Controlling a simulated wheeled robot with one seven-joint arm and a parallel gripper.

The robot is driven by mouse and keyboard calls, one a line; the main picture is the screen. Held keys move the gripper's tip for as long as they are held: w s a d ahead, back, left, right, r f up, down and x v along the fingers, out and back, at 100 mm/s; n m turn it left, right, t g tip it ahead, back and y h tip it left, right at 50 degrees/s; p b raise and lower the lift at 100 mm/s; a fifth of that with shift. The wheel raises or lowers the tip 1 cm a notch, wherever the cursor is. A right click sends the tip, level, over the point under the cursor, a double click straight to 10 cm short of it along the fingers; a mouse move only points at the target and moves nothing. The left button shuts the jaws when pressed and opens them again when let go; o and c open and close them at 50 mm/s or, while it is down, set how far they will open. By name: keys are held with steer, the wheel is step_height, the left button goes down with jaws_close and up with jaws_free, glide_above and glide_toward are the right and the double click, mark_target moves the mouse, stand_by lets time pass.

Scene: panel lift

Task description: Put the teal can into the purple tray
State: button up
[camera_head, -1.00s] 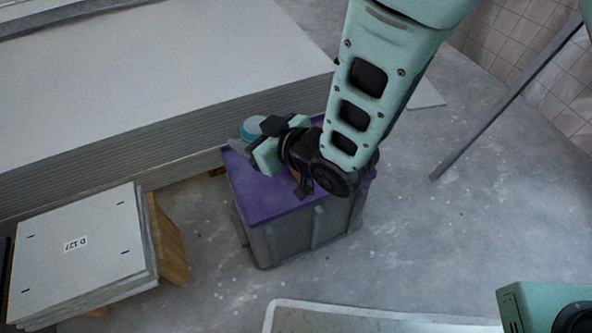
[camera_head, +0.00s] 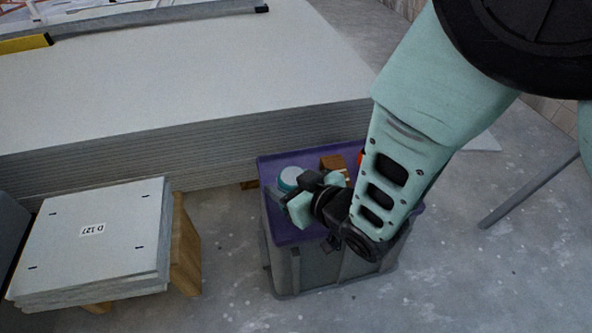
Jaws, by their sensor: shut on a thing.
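The teal can (camera_head: 290,177), with a pale round top, is at the left part of the purple tray (camera_head: 283,229) in the head view. My gripper (camera_head: 289,195) is shut on the can, and its jaws hide part of the can's side. The can appears over the tray's surface. I cannot tell whether it touches the tray or is held just above it. The purple tray tops a grey crate, and my arm covers much of its right side.
A brown block (camera_head: 333,162) and a small red thing (camera_head: 361,155) show at the tray's back, partly hidden by my arm. A tall stack of grey panels (camera_head: 180,80) stands behind. A smaller panel stack (camera_head: 95,240) marked D 127 is at left.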

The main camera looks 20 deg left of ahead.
steer(key=o, duration=1.1)
steer(key=shift+r, duration=0.15)
steer(key=p+v, duration=0.5)
steer(key=v, duration=0.7)
